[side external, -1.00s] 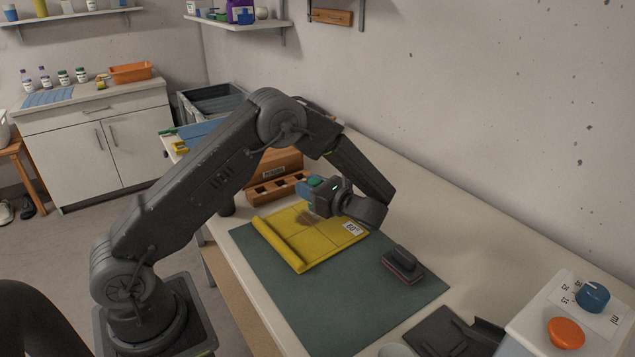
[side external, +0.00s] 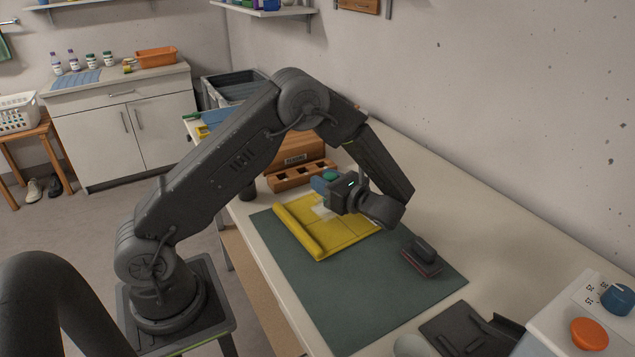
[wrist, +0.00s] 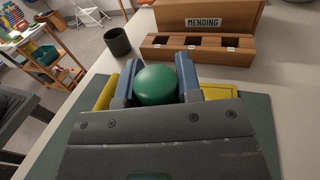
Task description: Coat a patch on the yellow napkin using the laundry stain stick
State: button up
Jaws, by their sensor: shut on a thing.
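My gripper (side external: 325,182) is shut on the laundry stain stick, whose rounded green end (wrist: 157,85) shows between the blue fingers in the wrist view. The yellow napkin (side external: 345,236) lies on the green mat, its left edge a thick roll or fold. The napkin also shows as yellow strips (wrist: 107,92) either side of the fingers.
A wooden box marked MENDING (wrist: 210,18) with a slotted wooden holder (wrist: 185,48) stands just beyond the napkin. A dark cup (wrist: 117,41) is left of it. A dark brush-like block (side external: 422,256) sits on the mat's right. The mat's front (side external: 345,300) is clear.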

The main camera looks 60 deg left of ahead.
jog(key=shift+w+a, duration=0.15)
jog(key=shift+w, duration=1.6)
jog(key=shift+w+a, duration=0.1)
jog(key=shift+w, duration=1.65)
jog(key=shift+w+d, duration=0.15)
jog(key=shift+d, duration=0.45)
jog(key=shift+s+d, duration=0.15)
jog(key=shift+s, duration=1.45)
jog(key=shift+s+d, duration=0.15)
jog(key=shift+s, duration=1.5)
jog(key=shift+s+d, duration=0.15)
jog(key=shift+s, duration=1.45)
jog(key=shift+d, duration=0.7)
jog(key=shift+w+a, duration=0.2)
jog(key=shift+w, duration=2.3)
jog(key=shift+w+a, duration=0.2)
jog(key=shift+w, duration=2.3)
notch_tip(320, 180, up, 8)
jog(key=shift+s, duration=0.15)
